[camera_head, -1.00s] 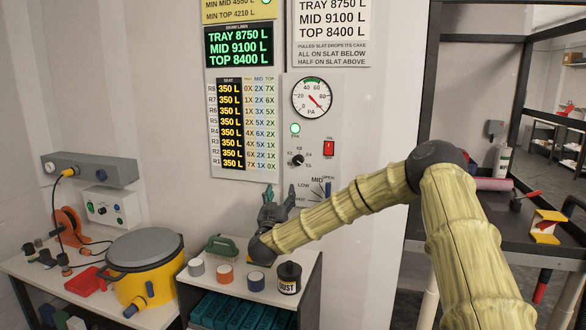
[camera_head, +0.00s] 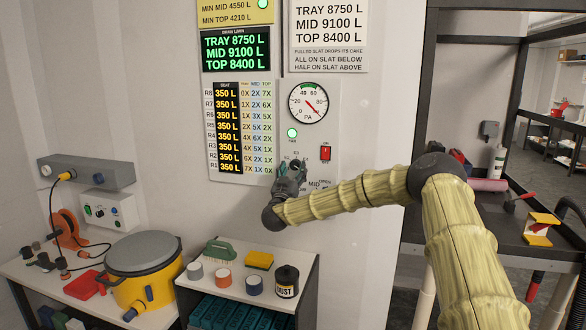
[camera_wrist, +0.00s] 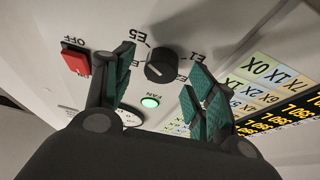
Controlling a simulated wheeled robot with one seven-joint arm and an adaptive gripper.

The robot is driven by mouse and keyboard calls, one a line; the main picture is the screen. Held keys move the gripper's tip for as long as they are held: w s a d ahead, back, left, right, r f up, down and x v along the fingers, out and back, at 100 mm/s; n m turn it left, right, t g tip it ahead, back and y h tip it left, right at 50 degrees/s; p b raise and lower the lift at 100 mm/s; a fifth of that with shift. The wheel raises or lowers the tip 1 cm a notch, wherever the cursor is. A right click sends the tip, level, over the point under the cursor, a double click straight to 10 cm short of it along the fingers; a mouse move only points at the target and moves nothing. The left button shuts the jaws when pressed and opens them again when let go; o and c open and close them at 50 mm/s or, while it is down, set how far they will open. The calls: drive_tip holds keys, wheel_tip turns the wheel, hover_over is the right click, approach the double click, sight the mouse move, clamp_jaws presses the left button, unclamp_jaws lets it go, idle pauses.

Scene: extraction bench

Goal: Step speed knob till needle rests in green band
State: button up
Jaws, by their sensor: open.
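The black speed knob (camera_wrist: 159,67) sits on the grey panel, with E-number marks around it. In the wrist view it lies between and beyond the two teal fingers of my gripper (camera_wrist: 158,90), which is open and apart from it. In the head view my gripper (camera_head: 291,172) is raised at the panel, just below the gauge area, and hides most of the knob. The round PA gauge (camera_head: 308,101) has a green band at its top. Its red needle points to the lower right, outside that band.
A lit green FAN lamp (camera_head: 292,133) and a red switch (camera_head: 325,153) sit close to the knob. Below is a shelf top (camera_head: 221,292) with tape rolls, a green brush and a black DUST can (camera_head: 287,281). A yellow pot (camera_head: 143,268) stands at left.

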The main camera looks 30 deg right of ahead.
drive_tip(key=shift+w+d, duration=0.15)
drive_tip(key=c, duration=1)
drive_tip(key=shift+r, duration=0.1)
